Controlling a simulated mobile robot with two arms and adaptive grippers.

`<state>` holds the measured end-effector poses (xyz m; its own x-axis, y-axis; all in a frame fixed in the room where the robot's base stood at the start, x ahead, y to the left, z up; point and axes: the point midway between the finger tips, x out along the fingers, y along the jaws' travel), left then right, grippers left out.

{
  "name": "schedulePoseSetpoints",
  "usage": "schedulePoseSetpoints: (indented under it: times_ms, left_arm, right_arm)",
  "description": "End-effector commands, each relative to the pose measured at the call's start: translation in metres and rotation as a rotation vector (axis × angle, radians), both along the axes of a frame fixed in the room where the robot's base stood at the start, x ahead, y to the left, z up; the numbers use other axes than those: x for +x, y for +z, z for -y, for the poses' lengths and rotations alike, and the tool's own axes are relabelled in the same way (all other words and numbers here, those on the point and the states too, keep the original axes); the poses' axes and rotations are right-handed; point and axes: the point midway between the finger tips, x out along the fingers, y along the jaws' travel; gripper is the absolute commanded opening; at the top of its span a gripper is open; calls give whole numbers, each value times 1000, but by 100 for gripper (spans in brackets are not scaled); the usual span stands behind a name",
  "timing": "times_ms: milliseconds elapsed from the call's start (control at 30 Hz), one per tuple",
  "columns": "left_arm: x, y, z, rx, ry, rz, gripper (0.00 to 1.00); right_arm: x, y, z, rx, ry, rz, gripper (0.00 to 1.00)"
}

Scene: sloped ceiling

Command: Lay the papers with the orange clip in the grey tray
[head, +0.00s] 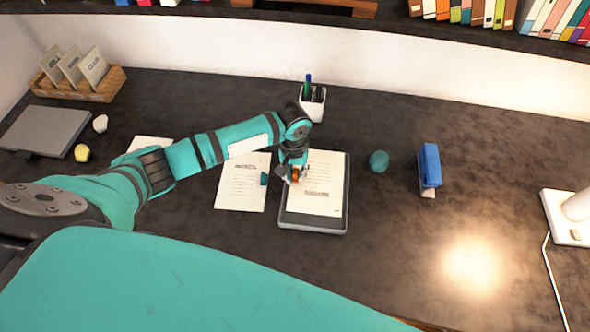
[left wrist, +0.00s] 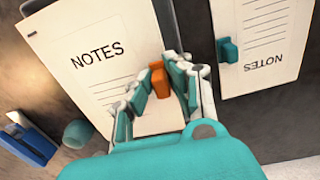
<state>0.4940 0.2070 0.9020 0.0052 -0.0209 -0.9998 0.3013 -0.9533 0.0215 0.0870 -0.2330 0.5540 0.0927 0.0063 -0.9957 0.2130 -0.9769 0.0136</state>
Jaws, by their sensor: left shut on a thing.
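The papers with the orange clip (head: 322,185) lie over the grey tray (head: 313,225) in the head view; their sheet, marked NOTES, shows in the left wrist view (left wrist: 110,60). The orange clip (left wrist: 158,80) is at the papers' edge. My left gripper (head: 294,176) is at that edge, its fingers shut on the orange clip. The sheet appears within the tray's rim; whether it fully rests on the tray's floor I cannot tell. My right gripper is not in view.
Papers with a teal clip (head: 240,185) lie just left of the tray. A teal ball (head: 379,161) and a blue stapler-like object (head: 430,166) stand to the right. A pen cup (head: 313,103) is behind. The front right of the desk is clear.

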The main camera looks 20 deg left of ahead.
Motion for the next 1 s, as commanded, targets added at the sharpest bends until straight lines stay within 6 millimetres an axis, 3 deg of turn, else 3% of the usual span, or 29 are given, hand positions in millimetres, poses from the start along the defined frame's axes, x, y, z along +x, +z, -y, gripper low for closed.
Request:
schedulePoseSetpoints:
  times_ms: [700,1000]
  left_arm:
    - [0,-44,0,-1,0,1,0]
    - [0,-53,0,0,0,1,0]
  right_arm:
    - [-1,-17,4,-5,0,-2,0]
    - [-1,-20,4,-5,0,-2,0]
